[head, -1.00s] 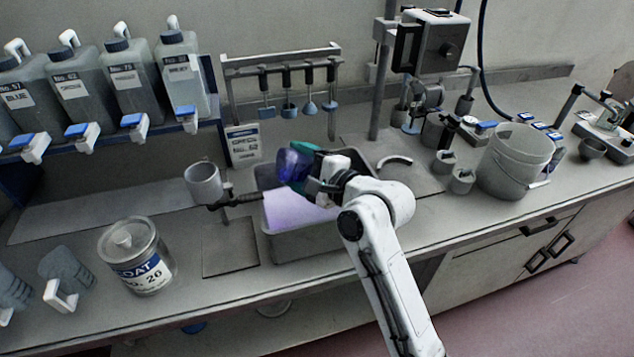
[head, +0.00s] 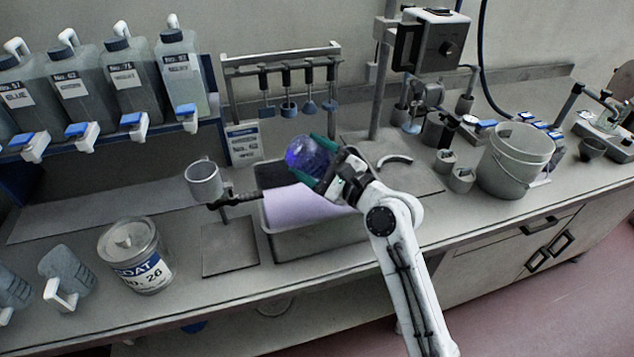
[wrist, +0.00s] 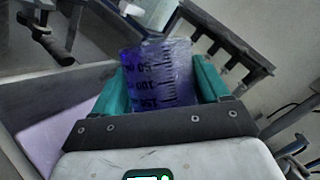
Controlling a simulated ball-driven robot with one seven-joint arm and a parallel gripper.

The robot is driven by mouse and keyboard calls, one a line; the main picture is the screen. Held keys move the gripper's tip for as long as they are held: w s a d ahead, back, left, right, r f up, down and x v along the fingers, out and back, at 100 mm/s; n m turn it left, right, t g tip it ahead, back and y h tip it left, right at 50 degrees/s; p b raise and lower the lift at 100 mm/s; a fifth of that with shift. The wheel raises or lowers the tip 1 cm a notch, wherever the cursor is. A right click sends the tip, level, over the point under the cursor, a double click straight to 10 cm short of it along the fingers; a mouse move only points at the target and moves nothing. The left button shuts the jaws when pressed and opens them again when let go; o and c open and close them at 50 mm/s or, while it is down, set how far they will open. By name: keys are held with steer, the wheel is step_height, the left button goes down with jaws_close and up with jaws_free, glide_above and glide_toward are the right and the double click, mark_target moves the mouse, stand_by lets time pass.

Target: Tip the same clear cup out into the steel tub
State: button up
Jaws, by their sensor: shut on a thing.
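The clear cup (head: 308,158) holds blue-purple contents and has dark graduation marks; it also shows in the wrist view (wrist: 160,75). My gripper (head: 322,165) is shut on the cup, with teal fingers at either side (wrist: 160,90). The cup is above the back part of the steel tub (head: 320,241), tilted, with its mouth side turned to the left in the head view. The tub holds a flat pale lavender layer, partly hidden by my arm; its wall shows at the left in the wrist view (wrist: 60,88). I see no clear stream leaving the cup.
A grey mug-like cup (head: 203,182) on a stand with a dark handle is left of the tub. A rack (head: 285,62) with hanging tools stands behind. A COAT can (head: 137,257) is front left; a white bucket (head: 514,160) is at right.

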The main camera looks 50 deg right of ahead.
steer(key=shift+s+d+m+t, duration=0.25)
steer(key=shift+d+m+t, duration=0.15)
steer(key=shift+m, duration=0.5)
stand_by(0.9)
